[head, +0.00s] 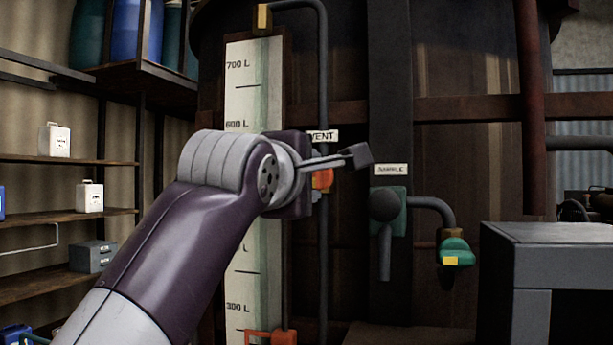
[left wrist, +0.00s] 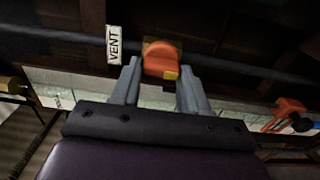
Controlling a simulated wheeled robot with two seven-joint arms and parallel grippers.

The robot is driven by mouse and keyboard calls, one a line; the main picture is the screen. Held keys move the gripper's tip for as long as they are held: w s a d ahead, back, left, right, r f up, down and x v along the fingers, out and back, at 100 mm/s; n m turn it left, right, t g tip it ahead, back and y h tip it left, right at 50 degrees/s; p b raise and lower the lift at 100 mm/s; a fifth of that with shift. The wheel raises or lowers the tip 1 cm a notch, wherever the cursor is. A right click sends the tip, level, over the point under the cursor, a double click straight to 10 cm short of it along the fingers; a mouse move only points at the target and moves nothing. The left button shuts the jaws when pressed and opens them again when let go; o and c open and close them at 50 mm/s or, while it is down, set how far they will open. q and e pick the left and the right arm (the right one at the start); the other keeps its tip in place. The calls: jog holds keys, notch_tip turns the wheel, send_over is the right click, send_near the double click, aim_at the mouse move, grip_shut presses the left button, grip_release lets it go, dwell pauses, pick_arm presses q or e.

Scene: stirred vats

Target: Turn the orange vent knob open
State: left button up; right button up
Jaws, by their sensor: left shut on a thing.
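The orange vent knob (head: 323,179) is on the thin dark vertical pipe, just below the white VENT label (head: 323,136). In the head view my left gripper (head: 314,182) covers part of it. In the left wrist view the orange knob (left wrist: 160,58) shows between the two grey fingers of my left gripper (left wrist: 161,82), with a yellow patch at its lower right. The fingers are shut on the knob. The VENT label (left wrist: 114,45) lies left of it there. My right gripper is not in view.
A level gauge (head: 245,90) stands behind my left arm. To the right are a sample handle (head: 384,206) on a green plate and a green valve knob (head: 455,246). Another orange fitting (head: 270,337) is below. A grey cabinet (head: 550,235) stands at the right.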

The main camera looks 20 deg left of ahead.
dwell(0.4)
pick_arm(q)
jog(key=o, duration=1.1)
jog(key=shift+w, duration=0.1)
jog(key=shift+c, duration=0.2)
jog(key=s+b, duration=0.2)
jog(key=s, duration=1)
jog(key=shift+s+a, duration=0.2)
jog(key=shift+s, duration=0.15)
